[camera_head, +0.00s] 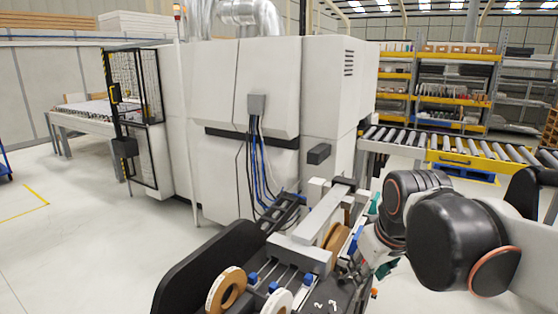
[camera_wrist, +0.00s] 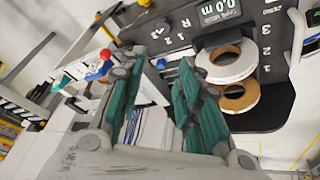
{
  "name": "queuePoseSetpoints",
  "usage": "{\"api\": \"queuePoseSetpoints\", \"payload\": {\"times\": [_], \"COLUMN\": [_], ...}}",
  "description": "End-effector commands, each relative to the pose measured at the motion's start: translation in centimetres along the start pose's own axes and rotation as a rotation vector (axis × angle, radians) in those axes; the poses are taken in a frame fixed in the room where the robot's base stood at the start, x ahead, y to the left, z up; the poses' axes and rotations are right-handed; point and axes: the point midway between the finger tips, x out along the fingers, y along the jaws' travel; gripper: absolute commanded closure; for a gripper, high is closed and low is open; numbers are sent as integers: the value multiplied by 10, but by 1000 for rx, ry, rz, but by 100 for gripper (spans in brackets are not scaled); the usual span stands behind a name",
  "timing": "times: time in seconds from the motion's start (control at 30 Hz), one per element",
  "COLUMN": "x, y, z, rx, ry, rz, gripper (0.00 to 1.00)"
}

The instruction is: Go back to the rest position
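My gripper (camera_wrist: 158,68) shows in the wrist view with its two green-padded fingers apart and nothing held between them. In the head view my gripper (camera_head: 376,245) is low at the right of the edge banding station, partly hidden by my black and white arm. The station's dark panel (camera_wrist: 275,50) carries numbers and a small display (camera_wrist: 219,12). A white roll (camera_wrist: 228,62) and a brown roll (camera_wrist: 240,95) of edge band lie on it, right of the fingers. The head view shows a brown roll (camera_head: 226,288) and a white roll (camera_head: 279,303) at the front.
A large white machine (camera_head: 268,110) stands behind the station. A roller conveyor (camera_head: 440,146) runs at the right, with loaded shelves (camera_head: 452,85) behind it. A mesh guard (camera_head: 133,95) and a table (camera_head: 90,122) are at the left. The left floor (camera_head: 70,245) is clear.

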Motion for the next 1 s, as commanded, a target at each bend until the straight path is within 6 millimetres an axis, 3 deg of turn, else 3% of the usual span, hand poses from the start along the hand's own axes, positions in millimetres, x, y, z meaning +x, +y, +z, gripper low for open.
{"api": "queuePoseSetpoints", "payload": {"times": [0.3, 0.6, 0.8, 1.0], "x": [-12, -10, -7, -7], "y": [-8, -17, -20, -20], "z": [60, 108, 122, 123], "rx": [148, 272, 312, 318], "ry": [86, 161, 185, 189], "rz": [29, 45, 48, 49], "gripper": [68, 68, 68, 68]}}
